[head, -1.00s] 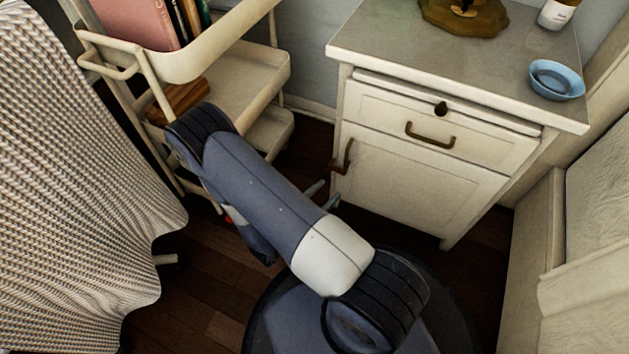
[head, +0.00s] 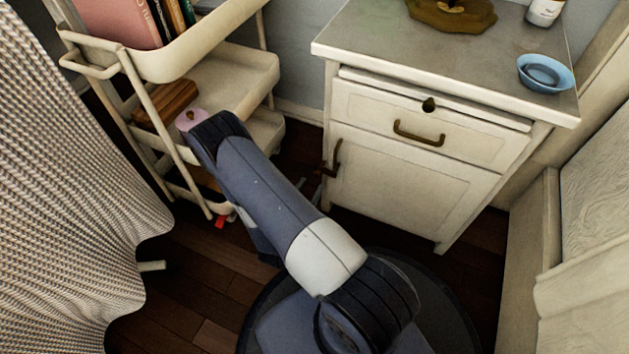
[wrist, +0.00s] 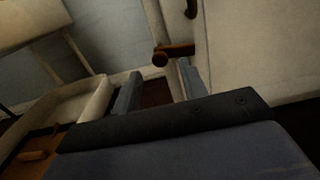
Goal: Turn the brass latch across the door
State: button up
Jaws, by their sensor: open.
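The white cabinet door (head: 400,190) is closed below a drawer. A dark brass vertical handle (head: 338,152) is at the door's left edge. The brass latch (head: 328,172) is a short bar just below it, sticking out to the left. In the wrist view the latch (wrist: 178,51) lies roughly level with a rounded end, and the lower end of the handle (wrist: 191,8) shows above. My gripper (wrist: 160,80) is open and empty. Its fingers point at the latch, the right fingertip just below the bar; I cannot tell whether they touch. In the head view my arm mostly hides the gripper.
A cream trolley (head: 240,75) with books and a wooden block stands left of the cabinet, close to my arm. A patterned cloth (head: 70,200) hangs at far left. A blue bowl (head: 545,75) sits on the cabinet top. White furniture (head: 590,220) borders the right.

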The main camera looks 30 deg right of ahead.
aim_at(316, 176)
jog(key=shift+b+x, duration=0.45)
jog(key=shift+x, duration=1.5)
jog(key=shift+c, duration=0.3)
grip_shut()
